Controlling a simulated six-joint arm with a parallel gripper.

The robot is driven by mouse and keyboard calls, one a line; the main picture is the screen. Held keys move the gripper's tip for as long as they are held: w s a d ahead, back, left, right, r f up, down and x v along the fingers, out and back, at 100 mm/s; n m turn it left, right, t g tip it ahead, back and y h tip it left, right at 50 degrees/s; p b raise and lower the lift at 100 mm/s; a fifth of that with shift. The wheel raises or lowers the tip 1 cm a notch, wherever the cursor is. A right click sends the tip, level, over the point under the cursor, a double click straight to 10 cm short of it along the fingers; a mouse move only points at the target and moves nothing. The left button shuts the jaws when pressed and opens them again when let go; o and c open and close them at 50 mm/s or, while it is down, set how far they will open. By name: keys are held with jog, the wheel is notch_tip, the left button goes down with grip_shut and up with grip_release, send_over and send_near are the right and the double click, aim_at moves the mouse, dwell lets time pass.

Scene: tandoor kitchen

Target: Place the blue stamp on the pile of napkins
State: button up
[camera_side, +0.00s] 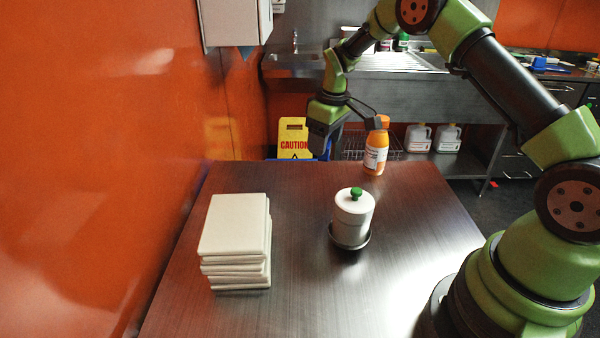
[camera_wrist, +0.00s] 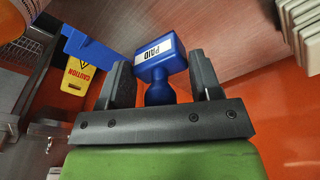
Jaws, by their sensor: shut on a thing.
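The blue stamp (camera_wrist: 160,62) has a white label reading PAID and shows between my fingers in the wrist view. My gripper (camera_wrist: 160,78) is shut on it by its narrow blue handle. In the side view my gripper (camera_side: 323,140) hangs above the far edge of the table, and I cannot make out the stamp there. The pile of napkins (camera_side: 234,226), cream and square, stands on the left of the table, nearer the camera than my gripper. Its edge (camera_wrist: 302,28) also shows at the upper right of the wrist view.
A white canister with a green knob (camera_side: 352,208) stands in a dark dish right of the napkins. An orange bottle (camera_side: 376,148) stands at the table's far edge. An orange wall (camera_side: 100,130) borders the left side. The table (camera_side: 300,270) is clear between napkins and canister.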

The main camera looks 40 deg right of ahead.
jog(key=shift+a+r, duration=0.2)
jog(key=shift+r, duration=0.15)
jog(key=s+a+r+n, duration=0.1)
jog(key=a+r+n, duration=0.3)
jog(key=a, duration=0.8)
jog(key=s+a+r+n, duration=0.25)
jog(key=a+r, duration=0.35)
jog(key=a, duration=0.7)
send_over(232, 218)
jog(key=shift+n+y, duration=0.25)
jog(key=shift+y, duration=0.15)
jog(key=f, duration=0.9)
jog(key=shift+s+d+f, duration=0.2)
jog(key=shift+s+f, duration=0.1)
jog(key=shift+f, duration=0.3)
jog(key=shift+f, duration=0.15)
jog(key=o, duration=0.9)
jog(key=shift+o, duration=0.2)
